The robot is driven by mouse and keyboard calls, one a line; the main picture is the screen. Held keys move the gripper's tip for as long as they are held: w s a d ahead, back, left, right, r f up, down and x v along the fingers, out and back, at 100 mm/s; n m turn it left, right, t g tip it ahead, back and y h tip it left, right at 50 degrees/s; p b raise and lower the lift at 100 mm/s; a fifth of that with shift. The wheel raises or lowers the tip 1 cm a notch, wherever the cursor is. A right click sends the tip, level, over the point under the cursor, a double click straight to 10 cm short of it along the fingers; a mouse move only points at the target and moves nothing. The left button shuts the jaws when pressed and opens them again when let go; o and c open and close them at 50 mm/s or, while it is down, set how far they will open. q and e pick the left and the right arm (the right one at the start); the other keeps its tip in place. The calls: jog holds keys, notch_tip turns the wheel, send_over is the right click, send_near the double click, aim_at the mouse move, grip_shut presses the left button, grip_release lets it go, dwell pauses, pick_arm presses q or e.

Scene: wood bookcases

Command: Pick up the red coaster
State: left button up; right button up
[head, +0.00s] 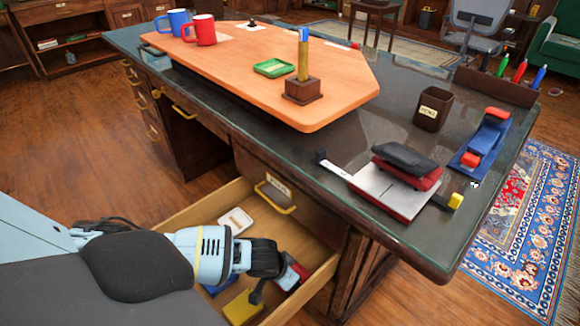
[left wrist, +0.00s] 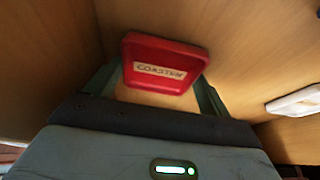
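The red coaster (left wrist: 165,58), with a white "COASTER" label, shows in the left wrist view over the wooden drawer floor. My left gripper (left wrist: 158,88) has its fingers spread, one on each side of the coaster's near part; I cannot tell whether they touch it. In the head view my left gripper (head: 272,281) reaches down into the open drawer (head: 207,207) and partly hides the red coaster (head: 301,269). My right gripper is in neither view.
A white coaster (head: 235,221) lies in the drawer, with a yellow coaster (head: 242,307) and a partly hidden blue one (head: 216,289). The drawer walls and the desk (head: 290,150) close in around the arm.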

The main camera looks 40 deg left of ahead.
pick_arm(q)
jog(key=shift+c, duration=1.1)
jog(key=shift+r+p, duration=0.35)
jog(key=shift+r, duration=0.5)
notch_tip(320, 180, up, 2)
jog(key=shift+a+r+p, duration=0.15)
jog(key=shift+p, duration=0.3)
jog(key=s+a, duration=0.3)
jog(key=a, duration=0.1)
jog(key=s+a+p, duration=0.1)
jog(key=s+a, duration=0.2)
jog(key=a, duration=0.1)
jog(key=s+a+r, duration=0.1)
jog(key=s+a, duration=0.1)
jog(key=a, duration=0.3)
jog(key=shift+s+p, duration=0.3)
jog(key=shift+s, duration=0.1)
